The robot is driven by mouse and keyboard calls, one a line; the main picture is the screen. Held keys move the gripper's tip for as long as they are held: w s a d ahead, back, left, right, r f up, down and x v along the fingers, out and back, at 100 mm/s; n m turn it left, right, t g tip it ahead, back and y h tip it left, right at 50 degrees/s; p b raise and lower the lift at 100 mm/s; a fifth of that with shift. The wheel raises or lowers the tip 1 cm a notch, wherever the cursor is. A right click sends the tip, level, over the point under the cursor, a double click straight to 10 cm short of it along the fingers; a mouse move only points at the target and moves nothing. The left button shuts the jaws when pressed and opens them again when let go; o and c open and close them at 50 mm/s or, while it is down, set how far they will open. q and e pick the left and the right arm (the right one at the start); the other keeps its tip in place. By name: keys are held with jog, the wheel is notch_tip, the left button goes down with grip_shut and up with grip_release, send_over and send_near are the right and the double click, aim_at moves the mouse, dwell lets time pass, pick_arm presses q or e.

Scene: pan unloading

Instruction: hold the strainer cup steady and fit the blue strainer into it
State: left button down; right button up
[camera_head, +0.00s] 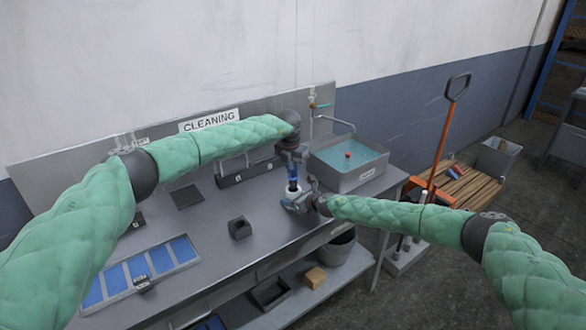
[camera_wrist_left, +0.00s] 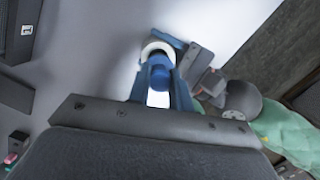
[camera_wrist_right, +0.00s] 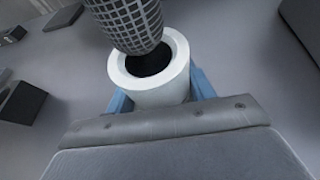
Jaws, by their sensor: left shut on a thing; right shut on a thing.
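The strainer cup (camera_wrist_right: 150,97) is white with a dark round opening. My right gripper (camera_head: 297,203) is shut on the cup, its blue fingers at either side of it in the right wrist view. The cup also shows small in the head view (camera_head: 292,188). The strainer has a blue top (camera_wrist_left: 160,76) and a dark mesh body (camera_wrist_right: 124,20). My left gripper (camera_head: 293,165) is shut on the strainer and holds it above the cup. In the right wrist view the mesh tip overlaps the far part of the opening; I cannot tell whether it is inside.
A grey sink (camera_head: 350,176) with water and a red object stands right of the grippers. A dark block (camera_head: 240,228) sits on the grey table (camera_head: 210,268) to the left. A tray with blue compartments (camera_head: 107,303) lies at front left.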

pick_arm(q)
jog(key=shift+f, duration=2.45)
pick_arm(e)
jog(key=shift+s+f, duration=0.2)
jog(key=shift+f, duration=0.3)
dwell(1.4)
jog(key=shift+d, duration=0.1)
pick_arm(q)
jog(key=c, duration=1.2)
grip_release()
jog(key=r, duration=0.4)
jog(key=s+r, duration=0.1)
jog(key=r, duration=0.3)
jog(key=s+a+r, duration=0.1)
jog(key=r, duration=0.3)
pick_arm(e)
jog(key=o, duration=1)
jog(key=shift+o, duration=0.7)
jog(key=shift+w+r, duration=0.1)
jog(key=shift+r, duration=0.1)
pick_arm(q)
jog(key=shift+w, duration=0.2)
pick_arm(e)
jog(key=shift+w+r, duration=0.15)
